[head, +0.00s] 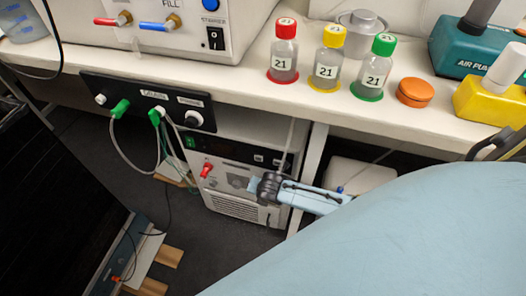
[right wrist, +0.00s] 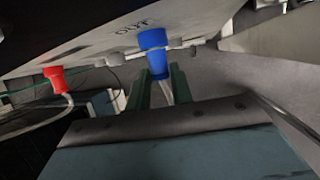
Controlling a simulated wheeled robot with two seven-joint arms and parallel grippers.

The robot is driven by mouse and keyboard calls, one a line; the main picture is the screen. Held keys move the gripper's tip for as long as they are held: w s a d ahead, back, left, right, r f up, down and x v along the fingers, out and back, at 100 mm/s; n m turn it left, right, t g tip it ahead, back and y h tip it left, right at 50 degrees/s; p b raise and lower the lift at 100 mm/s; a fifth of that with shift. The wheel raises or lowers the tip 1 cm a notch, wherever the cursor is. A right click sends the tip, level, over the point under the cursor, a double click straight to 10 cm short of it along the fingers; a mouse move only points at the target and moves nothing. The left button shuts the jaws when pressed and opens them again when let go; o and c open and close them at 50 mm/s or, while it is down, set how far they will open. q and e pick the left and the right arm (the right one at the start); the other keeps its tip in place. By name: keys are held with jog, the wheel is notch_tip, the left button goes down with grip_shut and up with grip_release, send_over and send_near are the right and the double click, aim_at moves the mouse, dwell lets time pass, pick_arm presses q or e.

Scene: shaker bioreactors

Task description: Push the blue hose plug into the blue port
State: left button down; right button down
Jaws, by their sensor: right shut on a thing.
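The blue hose plug (right wrist: 153,52) is at the panel under the "OUT" label in the right wrist view, upright, with its pale hose (right wrist: 167,92) running down between my fingers. My right gripper (right wrist: 162,82) is shut on the plug's lower end. Its upper end meets the panel edge; the blue port is hidden, and I cannot tell how deep the plug sits. In the head view my right gripper (head: 254,185) is at the front of the white unit (head: 238,208) under the bench and hides the blue plug. My left gripper is not in view.
A red plug with a hose (right wrist: 56,79) sits left of the blue one; it also shows in the head view (head: 206,170). A black panel (head: 148,103) with green plugs and hanging hoses is up left. A bench leg (head: 307,172) stands close to my right gripper.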

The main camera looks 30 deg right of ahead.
jog(key=shift+w+d, duration=0.1)
jog(key=shift+d, duration=0.05)
jog(key=c, duration=1.1)
grip_release()
jog(key=shift+c, duration=0.2)
jog(key=shift+r, duration=0.1)
jog(key=p+v, duration=0.7)
jog(key=v, duration=0.6)
